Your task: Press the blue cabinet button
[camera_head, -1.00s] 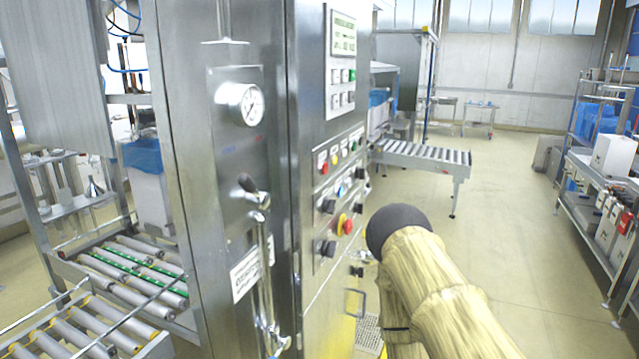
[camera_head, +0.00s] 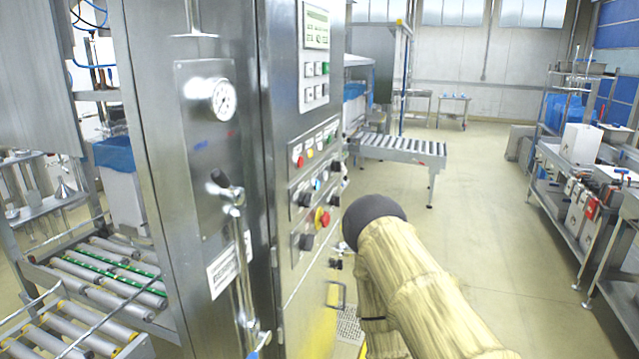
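The steel cabinet (camera_head: 215,150) stands left of centre, with its control panel on the narrow right face, seen at a steep angle. The small blue button (camera_head: 318,185) is in the panel's middle row, between dark knobs, and is hard to make out. A red mushroom button on a yellow base (camera_head: 322,218) is below it. My arm, in a tan cover with a black rounded joint, rises from the lower right and ends in view just right of the panel. I cannot make out my gripper; the joint may hide it.
A display and keypad (camera_head: 315,60) top the panel; a gauge (camera_head: 222,99) and lever handle (camera_head: 235,250) are on the cabinet's front. A roller conveyor (camera_head: 400,148) is behind. Shelving (camera_head: 570,200) stands right. Floor between is clear.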

